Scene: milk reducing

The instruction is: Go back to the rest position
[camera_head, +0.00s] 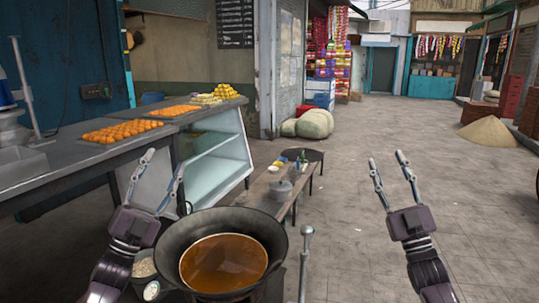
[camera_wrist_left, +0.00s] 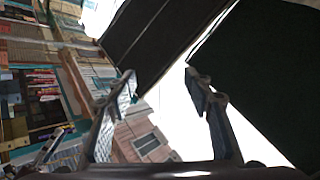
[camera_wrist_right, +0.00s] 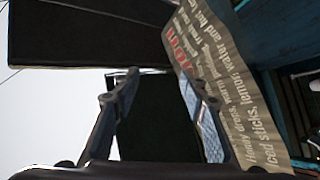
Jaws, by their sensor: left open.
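My left gripper (camera_head: 165,168) is raised at the left of the head view, pointing up, with its fingers apart and nothing between them. It stands beside the wok, in front of the counter and glass case. The left wrist view shows its spread fingers (camera_wrist_left: 160,76) against sky and dark awnings. My right gripper (camera_head: 387,160) is raised over the open paving on the right, also pointing up, with its fingers apart and empty. Its fingers (camera_wrist_right: 164,82) show spread in the right wrist view. A black wok (camera_head: 275,234) with brown liquid (camera_head: 223,262) sits at the bottom centre.
A metal counter (camera_head: 60,160) with orange sweets (camera_head: 120,131) and a glass case (camera_head: 218,150) stand at left. A metal rod with a round knob (camera_head: 307,232) rises right of the wok. The paving (camera_head: 345,200) is clear.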

